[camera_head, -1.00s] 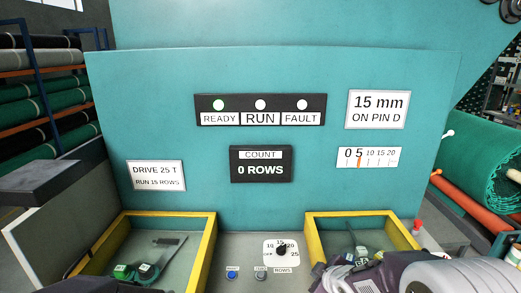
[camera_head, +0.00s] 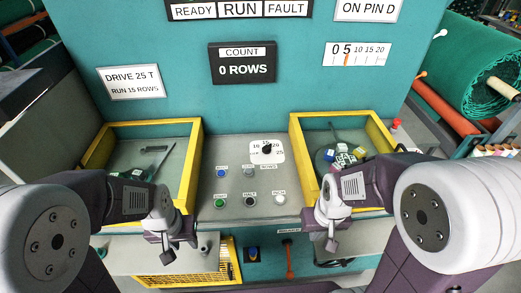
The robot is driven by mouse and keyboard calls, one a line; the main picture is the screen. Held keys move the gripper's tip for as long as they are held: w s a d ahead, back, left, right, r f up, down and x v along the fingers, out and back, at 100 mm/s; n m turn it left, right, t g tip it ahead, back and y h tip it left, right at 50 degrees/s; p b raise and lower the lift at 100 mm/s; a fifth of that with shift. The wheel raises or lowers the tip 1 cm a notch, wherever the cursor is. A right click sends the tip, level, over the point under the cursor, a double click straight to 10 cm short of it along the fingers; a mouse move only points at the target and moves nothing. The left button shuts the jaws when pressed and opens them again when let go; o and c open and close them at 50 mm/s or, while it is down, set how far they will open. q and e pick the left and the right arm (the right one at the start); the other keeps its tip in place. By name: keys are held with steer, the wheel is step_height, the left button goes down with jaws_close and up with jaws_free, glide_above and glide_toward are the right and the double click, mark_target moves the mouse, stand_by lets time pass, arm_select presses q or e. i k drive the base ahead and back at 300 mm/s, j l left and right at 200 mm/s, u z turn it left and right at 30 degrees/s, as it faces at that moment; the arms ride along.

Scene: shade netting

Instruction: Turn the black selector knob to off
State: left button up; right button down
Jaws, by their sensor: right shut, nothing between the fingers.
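The black selector knob (camera_head: 266,149) sits on a white dial plate (camera_head: 279,157) with numbers around it, labelled ROWS, on the grey control panel (camera_head: 230,180). The knob's pointer is too small to read surely. My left gripper (camera_head: 165,245) hangs at the front edge of the panel, left of and below the knob in the picture; its jaw state is unclear. My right gripper (camera_head: 332,243) is shut and empty, at the front edge, right of and below the knob. Both grippers are apart from the knob, and neither hides it.
Several push buttons, including a green one (camera_head: 220,203) and a black one (camera_head: 250,202), lie in front of the knob. Yellow-edged trays with loose parts flank the panel, left (camera_head: 198,150) and right (camera_head: 297,150). A teal wall (camera_head: 310,90) stands behind. A red lever (camera_head: 289,262) hangs below.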

mark_target(266, 149)
steer(key=i+l+u, duration=0.1)
steer(key=u, duration=0.25)
steer(key=i+l+u, duration=0.1)
steer(key=l+u, duration=0.25)
steer(key=u, duration=0.35)
steer(key=i+l, duration=0.05)
steer(key=l, duration=0.05)
